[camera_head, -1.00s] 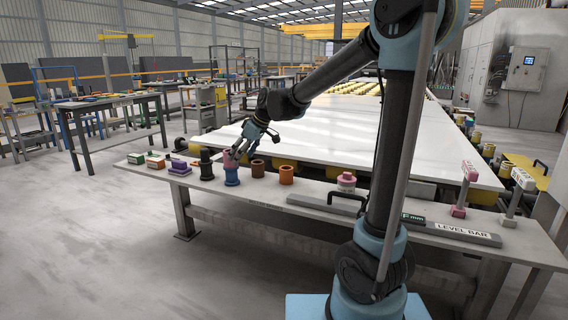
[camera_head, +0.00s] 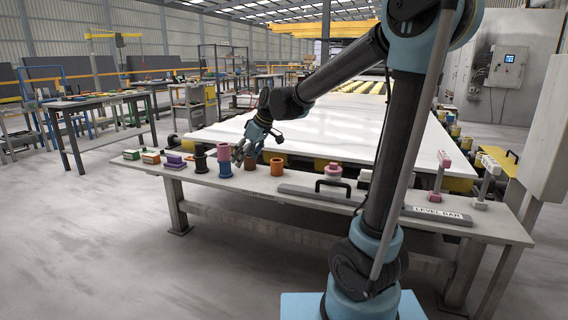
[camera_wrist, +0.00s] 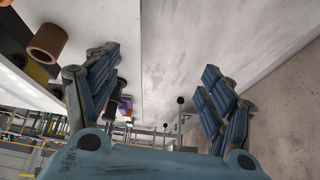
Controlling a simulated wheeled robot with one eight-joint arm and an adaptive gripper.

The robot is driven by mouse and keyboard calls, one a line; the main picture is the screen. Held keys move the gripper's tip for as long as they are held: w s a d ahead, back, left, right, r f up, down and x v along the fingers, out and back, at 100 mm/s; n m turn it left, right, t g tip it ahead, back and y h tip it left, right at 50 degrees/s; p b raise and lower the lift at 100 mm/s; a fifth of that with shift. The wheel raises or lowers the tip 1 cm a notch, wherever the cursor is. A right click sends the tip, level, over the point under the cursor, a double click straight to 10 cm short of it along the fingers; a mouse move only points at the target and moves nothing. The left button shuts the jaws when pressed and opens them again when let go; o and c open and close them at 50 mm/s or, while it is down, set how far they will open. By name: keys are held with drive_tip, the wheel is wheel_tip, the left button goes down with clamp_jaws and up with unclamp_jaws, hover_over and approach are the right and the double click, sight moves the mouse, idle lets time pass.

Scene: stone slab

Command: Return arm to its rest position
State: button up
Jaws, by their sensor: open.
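My gripper (camera_head: 243,157) is in the head view, reaching over the row of small cylinders on the long grey bench (camera_head: 215,183). In the wrist view my gripper (camera_wrist: 157,95) shows its two blue fingers wide apart with nothing between them. A pink cylinder (camera_head: 224,152) stands on a blue one (camera_head: 225,169), just left of the fingers. A brown cylinder (camera_head: 250,162) and an orange cylinder (camera_head: 277,168) stand to the right. I cannot tell from the head view whether the fingers touch any of them.
Dark cylinders (camera_head: 200,163) and small coloured blocks (camera_head: 150,157) stand at the bench's left end. A level bar (camera_head: 437,214) and pink-based clamps (camera_head: 440,172) are at its right. A large white slab (camera_head: 330,132) lies behind. The floor (camera_head: 90,250) at front left is clear.

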drive_tip(key=s+d+f+m+h, duration=0.1)
drive_tip(key=s+d+f+m, duration=0.3)
drive_tip(key=s+d, duration=0.5)
drive_tip(key=s+d+f+m+h, duration=0.2)
drive_tip(key=s+d+f+m, duration=0.2)
drive_tip(key=s+d, duration=0.5)
drive_tip(key=s+d+f+m+h, duration=0.2)
drive_tip(key=s+d+f+m, duration=0.2)
drive_tip(key=d, duration=1.1)
drive_tip(key=s+f, duration=0.2)
drive_tip(key=s, duration=0.2)
drive_tip(key=shift+s+f, duration=0.4)
